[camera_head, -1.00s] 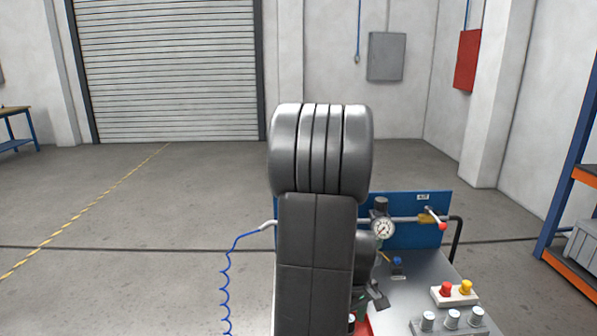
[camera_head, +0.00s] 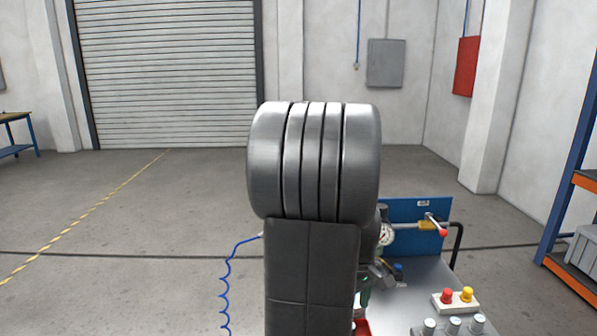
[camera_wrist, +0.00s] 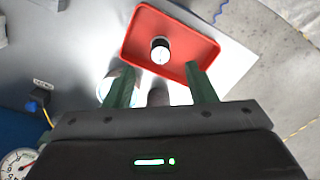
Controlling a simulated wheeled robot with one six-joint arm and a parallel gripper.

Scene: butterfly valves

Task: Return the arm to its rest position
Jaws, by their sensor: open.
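My gripper (camera_wrist: 162,86) shows in the wrist view with its two green fingers spread apart and nothing between them. Beyond the fingertips lies a red tray (camera_wrist: 137,44) on the grey bench top, with a small dark-and-white cylindrical part (camera_wrist: 160,50) in it. In the head view my arm stands upright in the middle and hides much of the bench. The butterfly valve with its red-tipped lever (camera_head: 437,226) sits on the pipe before the blue panel (camera_head: 400,210).
A pressure gauge (camera_head: 386,234) is partly behind my arm. A blue coiled hose (camera_head: 226,280) hangs at left. An orange-and-blue shelf (camera_head: 567,200) is at right. The floor at left is clear.

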